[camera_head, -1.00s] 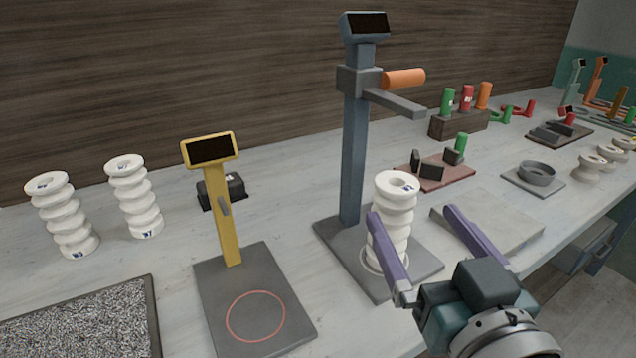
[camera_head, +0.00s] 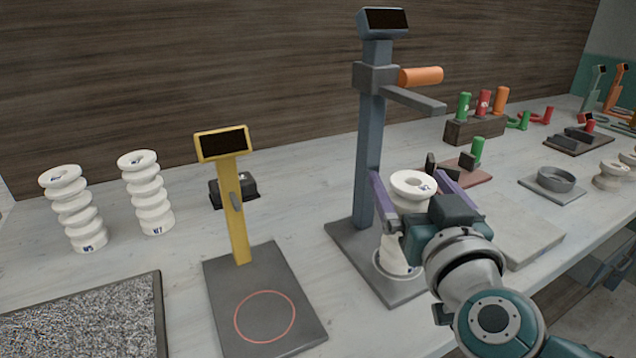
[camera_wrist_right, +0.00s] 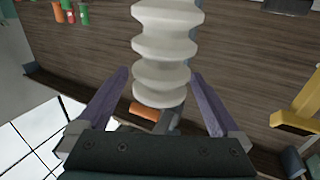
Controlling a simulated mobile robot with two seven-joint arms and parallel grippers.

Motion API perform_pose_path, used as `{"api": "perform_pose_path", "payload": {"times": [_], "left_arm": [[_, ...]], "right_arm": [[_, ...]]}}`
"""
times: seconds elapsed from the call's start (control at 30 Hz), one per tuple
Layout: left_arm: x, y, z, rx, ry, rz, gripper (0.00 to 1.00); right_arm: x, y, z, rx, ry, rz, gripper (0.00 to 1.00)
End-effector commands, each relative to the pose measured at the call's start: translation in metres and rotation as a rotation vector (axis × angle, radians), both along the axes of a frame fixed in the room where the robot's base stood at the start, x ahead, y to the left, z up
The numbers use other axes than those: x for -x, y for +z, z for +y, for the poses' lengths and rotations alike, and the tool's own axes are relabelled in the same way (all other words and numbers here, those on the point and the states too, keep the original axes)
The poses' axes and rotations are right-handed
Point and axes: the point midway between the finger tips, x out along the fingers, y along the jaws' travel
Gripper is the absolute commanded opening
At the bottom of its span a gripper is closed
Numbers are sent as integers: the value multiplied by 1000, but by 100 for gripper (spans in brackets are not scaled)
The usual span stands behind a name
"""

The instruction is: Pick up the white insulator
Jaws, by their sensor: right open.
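A white ribbed insulator (camera_head: 411,187) stands upright on the grey base plate of the blue press stand (camera_head: 369,150). My right gripper (camera_head: 412,188) is open, with one purple finger on each side of the insulator's upper part. In the right wrist view the insulator (camera_wrist_right: 163,50) lies between the two open fingers (camera_wrist_right: 163,88), with a gap showing on both sides. Two more white ribbed insulators stand on the bench at left, one marked W5 (camera_head: 72,208) and one that seems marked W7 (camera_head: 148,192). My left gripper does not show.
A yellow stand (camera_head: 235,225) with a dark base is left of the press. A speckled tray (camera_head: 160,310) lies at front left. A grey slab (camera_head: 535,245) is right of my gripper. The press's side arm (camera_head: 412,98) and orange handle (camera_head: 421,76) stick out above the insulator.

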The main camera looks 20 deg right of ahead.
Motion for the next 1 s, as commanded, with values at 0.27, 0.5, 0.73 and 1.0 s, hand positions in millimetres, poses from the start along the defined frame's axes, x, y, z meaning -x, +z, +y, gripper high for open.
{"api": "perform_pose_path", "payload": {"times": [0.27, 0.5, 0.73, 1.0], "left_arm": [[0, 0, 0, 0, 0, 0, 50], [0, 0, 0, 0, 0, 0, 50], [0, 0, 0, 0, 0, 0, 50], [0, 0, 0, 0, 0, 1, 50]], "right_arm": [[1, 0, 0, 0, 0, 0, 79], [1, 0, 0, 0, 0, 0, 52], [1, 0, 0, -1, 0, 0, 26], [1, 0, 0, -1, 0, 0, 0]]}}
